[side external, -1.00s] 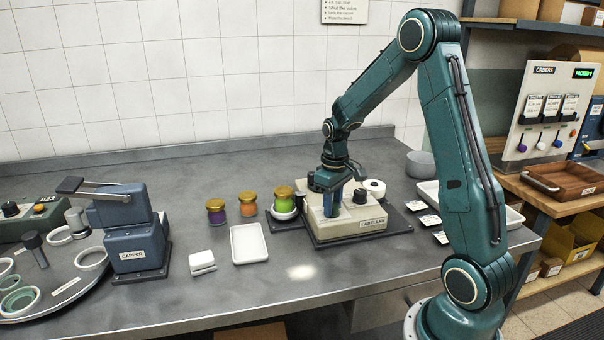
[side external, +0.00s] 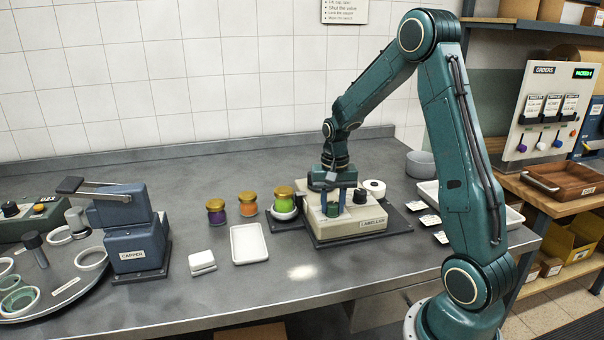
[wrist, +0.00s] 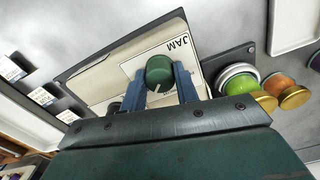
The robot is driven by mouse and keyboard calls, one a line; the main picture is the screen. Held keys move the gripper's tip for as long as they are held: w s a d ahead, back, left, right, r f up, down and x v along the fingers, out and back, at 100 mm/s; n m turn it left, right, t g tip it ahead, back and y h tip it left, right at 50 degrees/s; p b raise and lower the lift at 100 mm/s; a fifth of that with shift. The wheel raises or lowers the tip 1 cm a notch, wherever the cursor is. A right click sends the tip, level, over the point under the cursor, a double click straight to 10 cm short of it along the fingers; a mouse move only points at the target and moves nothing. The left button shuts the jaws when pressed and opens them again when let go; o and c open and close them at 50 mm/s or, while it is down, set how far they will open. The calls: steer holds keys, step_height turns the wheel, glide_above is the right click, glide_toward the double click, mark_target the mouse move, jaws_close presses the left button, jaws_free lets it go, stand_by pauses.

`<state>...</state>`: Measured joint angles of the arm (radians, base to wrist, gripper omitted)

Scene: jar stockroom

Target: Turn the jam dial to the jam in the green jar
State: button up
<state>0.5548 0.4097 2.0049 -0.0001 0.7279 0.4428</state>
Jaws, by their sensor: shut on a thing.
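The labeller (side external: 335,229) is a cream box on a dark base. Its jam dial (wrist: 160,70) is a dark green round knob with a pale pointer mark, beside a plate printed "JAM" (wrist: 178,43). My gripper (wrist: 162,84) is over the labeller, its blue fingers shut on the dial from both sides. In the side view my gripper (side external: 339,205) hides the dial. The green jar (side external: 285,205) with a gold lid sits in a white round holder at the labeller's left; it also shows in the wrist view (wrist: 242,86). Other words on the plate are hidden.
An orange jar (side external: 248,209) and a purple jar (side external: 216,215) stand left of the green one. A white tray (side external: 248,243) lies in front of them. A label roll (side external: 375,186) and black knob (side external: 361,196) are on the labeller's right. The capper (side external: 136,235) stands farther left.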

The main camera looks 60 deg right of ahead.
mark_target(333, 204)
steer(key=shift+r+m, duration=0.1)
steer(key=shift+m, duration=0.3)
steer(key=o, duration=1)
steer(key=shift+c, duration=0.2)
step_height(333, 204, up, 14)
stand_by(0.5)
